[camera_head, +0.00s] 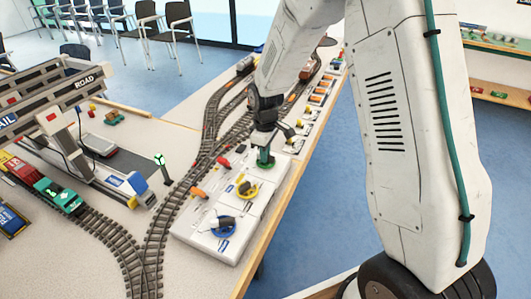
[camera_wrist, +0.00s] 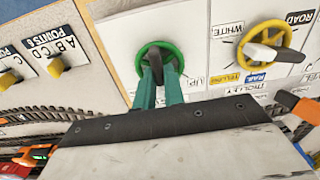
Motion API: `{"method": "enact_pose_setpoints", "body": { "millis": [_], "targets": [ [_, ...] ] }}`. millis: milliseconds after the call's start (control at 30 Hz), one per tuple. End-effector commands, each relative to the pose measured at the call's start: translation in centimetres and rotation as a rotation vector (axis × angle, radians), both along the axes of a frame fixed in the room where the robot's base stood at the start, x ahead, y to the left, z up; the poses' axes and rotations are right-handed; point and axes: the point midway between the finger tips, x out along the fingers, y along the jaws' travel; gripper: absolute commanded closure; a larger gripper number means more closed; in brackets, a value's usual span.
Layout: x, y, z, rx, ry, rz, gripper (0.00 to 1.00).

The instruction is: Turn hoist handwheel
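A green handwheel (camera_wrist: 178,55) with a dark bar at its hub (camera_wrist: 154,64) sits on a pale control panel (camera_head: 247,225). It also shows at the panel's far end in the head view (camera_head: 265,161). My gripper (camera_wrist: 158,84) reaches over the green wheel, its two teal fingers at its near rim, close on either side of the dark bar. I cannot tell whether they press on it. A label by this wheel reads "UP". A yellow handwheel (camera_wrist: 247,46) stands beside it, and a blue handwheel (camera_head: 222,233) is at the panel's near end.
Orange and red levers (camera_head: 197,192) line the panel's track side. Curved model track (camera_head: 160,215) runs left of the panel, with a green wagon (camera_head: 58,195) and a gantry crane marked ROAD (camera_head: 86,82) farther left. Yellow point switches (camera_wrist: 55,67) lie past the green wheel.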

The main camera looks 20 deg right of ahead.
Motion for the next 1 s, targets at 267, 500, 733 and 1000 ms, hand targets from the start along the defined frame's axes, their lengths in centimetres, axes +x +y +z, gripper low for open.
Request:
{"method": "enact_pose_setpoints", "body": {
  "millis": [267, 500, 733, 1000],
  "targets": [
    [0.01, 0.01, 0.02, 0.0, 0.0, -0.031, 1.0],
    [0.05, -0.02, 0.02, 0.0, 0.0, -0.157, 1.0],
    [0.08, -0.05, 0.02, 0.0, 0.0, -0.355, 1.0],
    [0.11, -0.1, 0.03, 0.0, 0.0, -0.585, 1.0]
  ]
}}
